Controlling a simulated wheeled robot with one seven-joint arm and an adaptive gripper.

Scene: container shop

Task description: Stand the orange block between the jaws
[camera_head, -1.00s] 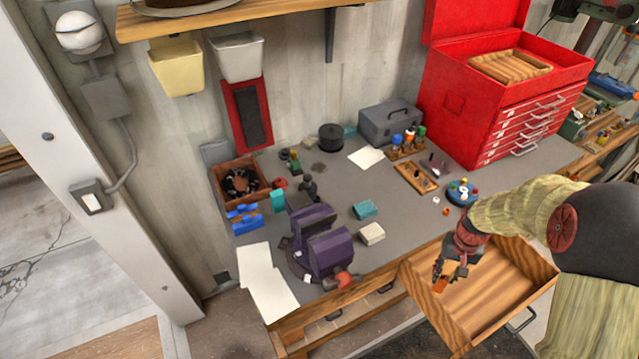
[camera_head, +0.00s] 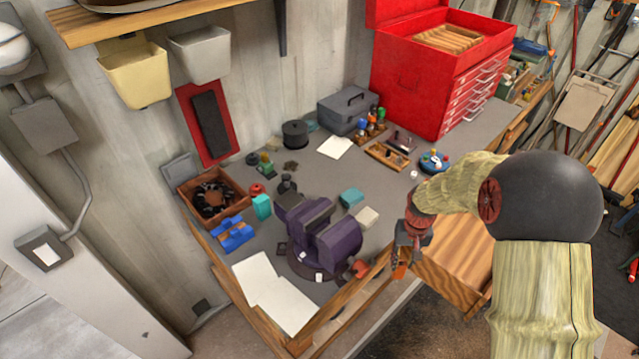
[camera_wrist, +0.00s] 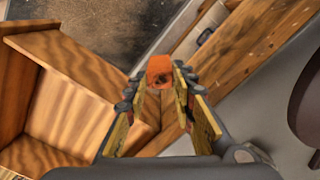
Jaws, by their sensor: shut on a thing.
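The orange block (camera_wrist: 160,71) is held between the fingertips of my gripper (camera_wrist: 161,84) in the wrist view. In the head view my gripper (camera_head: 402,262) hangs over the bench's front edge beside the open drawer, with the orange block (camera_head: 399,271) at its tips. The purple vise (camera_head: 325,235) stands on the bench to the left of my gripper. The block is apart from the vise.
The open wooden drawer (camera_head: 452,262) sticks out below my arm. White sheets (camera_head: 275,290) lie left of the vise. A teal block (camera_head: 351,197) and a cream block (camera_head: 367,217) lie behind it. A red tool chest (camera_head: 425,85) stands at the back right.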

